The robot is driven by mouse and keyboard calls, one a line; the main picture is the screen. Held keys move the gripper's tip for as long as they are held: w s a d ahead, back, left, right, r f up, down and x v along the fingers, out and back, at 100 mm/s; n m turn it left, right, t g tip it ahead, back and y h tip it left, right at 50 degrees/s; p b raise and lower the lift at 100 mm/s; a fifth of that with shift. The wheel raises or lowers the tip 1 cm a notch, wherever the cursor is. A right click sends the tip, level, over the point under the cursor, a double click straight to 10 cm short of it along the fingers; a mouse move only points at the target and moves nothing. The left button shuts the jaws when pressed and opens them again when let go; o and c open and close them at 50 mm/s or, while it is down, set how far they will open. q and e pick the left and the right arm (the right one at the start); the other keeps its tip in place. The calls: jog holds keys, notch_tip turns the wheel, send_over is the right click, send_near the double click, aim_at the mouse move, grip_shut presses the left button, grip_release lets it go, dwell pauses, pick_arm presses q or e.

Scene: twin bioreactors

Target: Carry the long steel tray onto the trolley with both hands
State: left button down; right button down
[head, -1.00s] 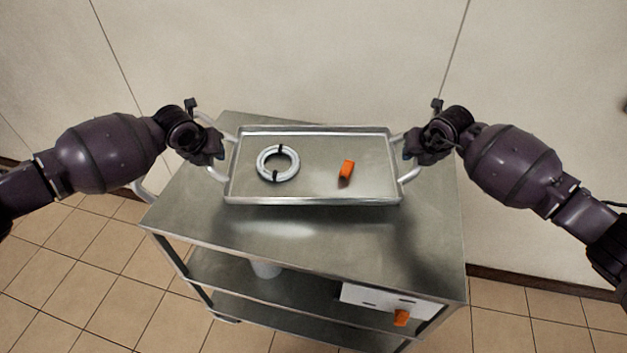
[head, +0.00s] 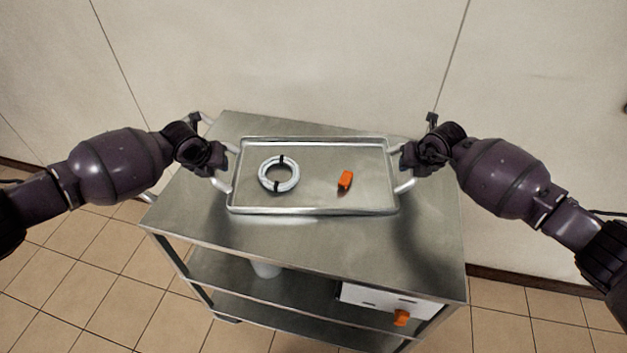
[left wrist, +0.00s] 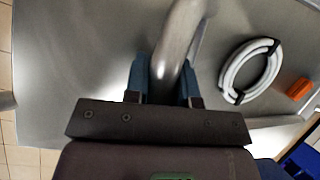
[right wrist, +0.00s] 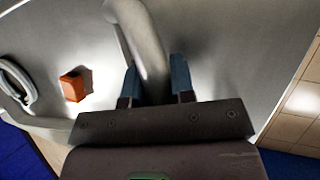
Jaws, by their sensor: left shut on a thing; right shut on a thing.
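The long steel tray (head: 315,205) is over the top of the steel trolley (head: 320,245) in the head view. It looks about level; whether it touches the trolley top I cannot tell. A coiled white hose (head: 278,187) with black ties and an orange block (head: 345,181) lie in it. My left gripper (head: 222,165) is shut on the tray's left handle, seen between the fingers in the left wrist view (left wrist: 172,60). My right gripper (head: 405,163) is shut on the right handle, seen in the right wrist view (right wrist: 145,50).
The trolley's lower shelves hold a white container (head: 266,269) and a white box (head: 385,299) with an orange item (head: 401,318). A pale wall (head: 300,60) stands behind the trolley. The trolley top is bare in front of the tray.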

pick_arm(q)
jog(key=c, duration=1.2)
grip_release()
jog(key=shift+a+f, duration=0.1)
jog(key=shift+a, duration=0.1)
pick_arm(e)
jog(key=c, duration=1.2)
grip_release()
jog(key=shift+d, duration=0.25)
jog(key=shift+c, duration=0.2)
pick_arm(q)
jog(key=shift+o, duration=1)
pick_arm(e)
jog(key=shift+o, duration=1.1)
pick_arm(q)
jog(key=shift+o, duration=0.3)
jog(key=shift+d, duration=0.15)
pick_arm(e)
jog(key=shift+o, duration=0.3)
jog(key=shift+a, duration=0.1)
jog(key=shift+a, duration=0.1)
pick_arm(q)
jog(key=v, duration=1.2)
pick_arm(e)
jog(key=v, duration=1.2)
pick_arm(q)
jog(key=shift+s, duration=0.15)
